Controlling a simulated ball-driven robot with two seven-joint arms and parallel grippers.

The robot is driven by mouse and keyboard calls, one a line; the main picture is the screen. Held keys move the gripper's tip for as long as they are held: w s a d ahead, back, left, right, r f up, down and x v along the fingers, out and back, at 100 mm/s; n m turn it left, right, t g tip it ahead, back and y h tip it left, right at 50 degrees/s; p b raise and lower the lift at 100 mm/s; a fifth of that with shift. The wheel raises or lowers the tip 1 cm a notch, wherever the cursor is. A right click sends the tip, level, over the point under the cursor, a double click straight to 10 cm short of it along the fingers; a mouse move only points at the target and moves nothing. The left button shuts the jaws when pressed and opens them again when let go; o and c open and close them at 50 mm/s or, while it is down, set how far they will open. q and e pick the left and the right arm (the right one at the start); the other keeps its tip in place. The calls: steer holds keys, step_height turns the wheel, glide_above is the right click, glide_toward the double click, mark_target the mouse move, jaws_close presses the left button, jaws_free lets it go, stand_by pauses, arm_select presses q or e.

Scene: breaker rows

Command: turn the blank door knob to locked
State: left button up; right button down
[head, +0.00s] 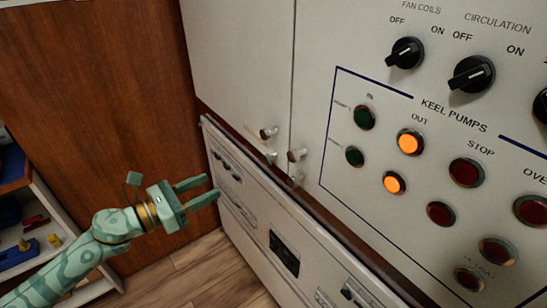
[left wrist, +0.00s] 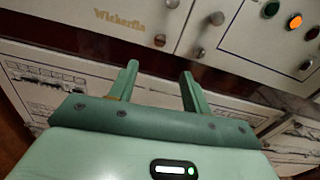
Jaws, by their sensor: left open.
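The blank door (head: 240,60) is a plain pale panel left of the labelled panel. A metal knob (head: 266,133) sits near its lower right corner, with a smaller metal fitting (head: 271,156) just below. In the left wrist view a knob (left wrist: 160,40) shows at that door's lower edge, beside the gold lettering. I cannot read which position the knob is in. My left gripper (head: 205,189) is open and empty, below and left of the knob, apart from it. Its two fingers (left wrist: 158,78) point toward the cabinet in the left wrist view. My right gripper is not in view.
The labelled panel (head: 330,180) has its own knob (head: 297,155) close to the right, plus lit buttons and black rotary switches. A lower white panel (head: 250,200) juts out beneath. Shelves (head: 20,215) with small items stand left. Open space lies before the brown wall (head: 110,90).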

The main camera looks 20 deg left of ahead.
arm_select(q)
glide_toward(265, 160)
steer(key=shift+m, duration=0.4)
steer(key=x, duration=0.9)
steer(key=shift+w+p, duration=0.1)
steer(key=shift+p, duration=0.2)
steer(key=c, duration=1)
